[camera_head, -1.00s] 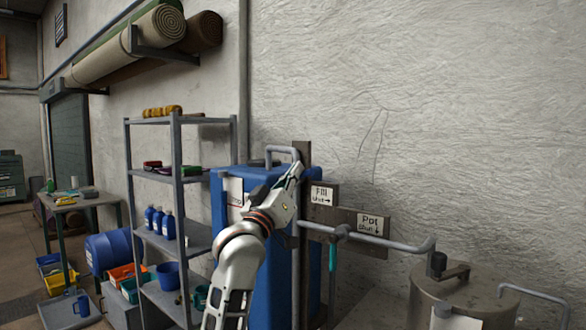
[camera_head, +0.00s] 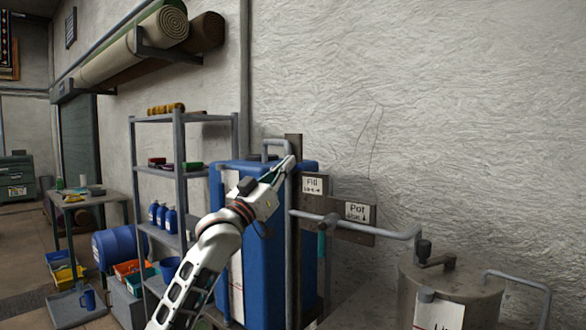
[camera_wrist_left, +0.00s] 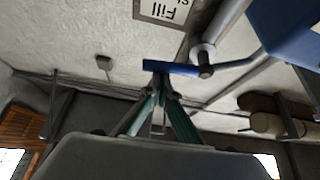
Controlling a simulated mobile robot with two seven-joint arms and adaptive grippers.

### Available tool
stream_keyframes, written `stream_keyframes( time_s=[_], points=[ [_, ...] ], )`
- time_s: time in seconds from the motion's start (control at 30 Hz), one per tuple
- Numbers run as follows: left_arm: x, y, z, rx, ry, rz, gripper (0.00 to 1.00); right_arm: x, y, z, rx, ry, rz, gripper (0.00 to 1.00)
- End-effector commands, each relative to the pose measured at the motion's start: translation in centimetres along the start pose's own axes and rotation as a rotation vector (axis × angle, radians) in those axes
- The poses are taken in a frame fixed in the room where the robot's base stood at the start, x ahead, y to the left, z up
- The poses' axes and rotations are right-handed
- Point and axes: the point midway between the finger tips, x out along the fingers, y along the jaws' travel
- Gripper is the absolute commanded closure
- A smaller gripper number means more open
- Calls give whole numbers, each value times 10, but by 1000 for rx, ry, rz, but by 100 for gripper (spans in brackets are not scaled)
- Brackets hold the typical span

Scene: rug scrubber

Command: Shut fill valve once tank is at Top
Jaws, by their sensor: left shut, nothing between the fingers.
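The blue tank (camera_head: 268,285) stands against the wall, with a pale strip down its left face; I cannot read a level on it. The "Fill" sign (camera_head: 313,185) is on the bracket right of the tank and shows upside down in the left wrist view (camera_wrist_left: 166,10). A blue lever (camera_wrist_left: 172,68), likely the fill valve handle, sits on a grey pipe fitting there; in the head view my gripper hides it. My left gripper (camera_head: 287,166) is shut and empty by the upright pipe. Its fingertips (camera_wrist_left: 160,78) are at the lever, seemingly touching it. My right gripper is out of view.
A "Pot" sign (camera_head: 357,212) and a teal handle (camera_head: 321,245) are on the lower pipe. A metal pot (camera_head: 450,288) stands at right. A grey shelf (camera_head: 182,180) is left of the tank. Rolled rugs (camera_head: 150,45) hang above.

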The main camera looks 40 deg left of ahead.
Motion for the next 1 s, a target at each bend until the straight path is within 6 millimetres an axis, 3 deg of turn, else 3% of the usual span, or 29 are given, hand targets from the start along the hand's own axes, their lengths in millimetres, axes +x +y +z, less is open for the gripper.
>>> stream_keyframes(
  time_s=[0.37,0.73,1.0],
  points=[
    [-5,2,10,141,-5,82,100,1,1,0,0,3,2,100],
    [-5,3,11,146,-4,88,100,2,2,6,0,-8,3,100],
    [0,3,3,146,-3,87,100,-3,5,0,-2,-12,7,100]
  ],
)
